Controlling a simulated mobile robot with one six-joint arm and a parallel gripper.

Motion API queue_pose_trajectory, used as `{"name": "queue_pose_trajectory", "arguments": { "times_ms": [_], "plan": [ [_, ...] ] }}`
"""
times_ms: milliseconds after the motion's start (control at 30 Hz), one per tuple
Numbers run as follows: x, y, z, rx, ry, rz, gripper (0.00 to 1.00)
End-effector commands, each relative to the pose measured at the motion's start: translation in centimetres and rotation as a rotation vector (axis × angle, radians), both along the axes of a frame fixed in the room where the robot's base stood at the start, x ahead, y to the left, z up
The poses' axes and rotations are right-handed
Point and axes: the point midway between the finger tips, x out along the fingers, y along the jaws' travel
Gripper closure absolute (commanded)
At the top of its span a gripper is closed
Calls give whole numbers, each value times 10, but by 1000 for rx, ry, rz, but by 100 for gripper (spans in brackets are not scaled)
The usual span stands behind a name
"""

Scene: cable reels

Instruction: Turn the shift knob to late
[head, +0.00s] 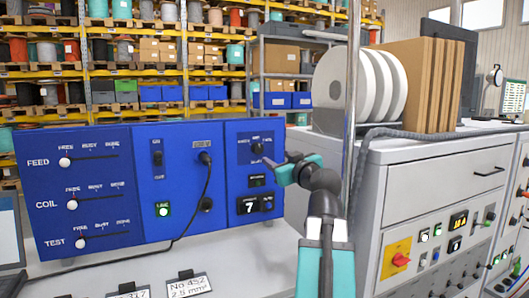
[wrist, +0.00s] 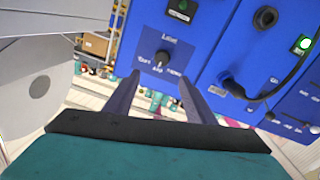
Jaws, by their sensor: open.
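The shift knob (head: 257,147) is a small dark round knob on the right-hand blue panel, with small labels in an arc by it. In the wrist view the knob (wrist: 162,58) shows ahead of my fingers, with the labels below it in the picture. A pale mark on it seems to face the middle label, but it is too small to be sure. My gripper (head: 272,162) is just right of and below the knob in the head view. In the wrist view my gripper (wrist: 158,80) is open and empty, its fingers apart, with the knob beyond the tips.
A black cable (head: 200,200) hangs from the middle panel. A grey cabinet (head: 400,160) with white reels on top stands close on the right. The pale bench (head: 235,260) is mostly clear in front.

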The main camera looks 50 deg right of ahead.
Motion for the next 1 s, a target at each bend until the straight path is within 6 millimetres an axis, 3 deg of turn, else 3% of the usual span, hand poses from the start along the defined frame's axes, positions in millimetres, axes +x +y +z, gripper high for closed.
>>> {"name": "queue_pose_trajectory", "arguments": {
  "times_ms": [467,1000],
  "plan": [
    [10,0,1,2,1,7,50],
    [72,-28,2,3,2,9,50]
  ]
}}
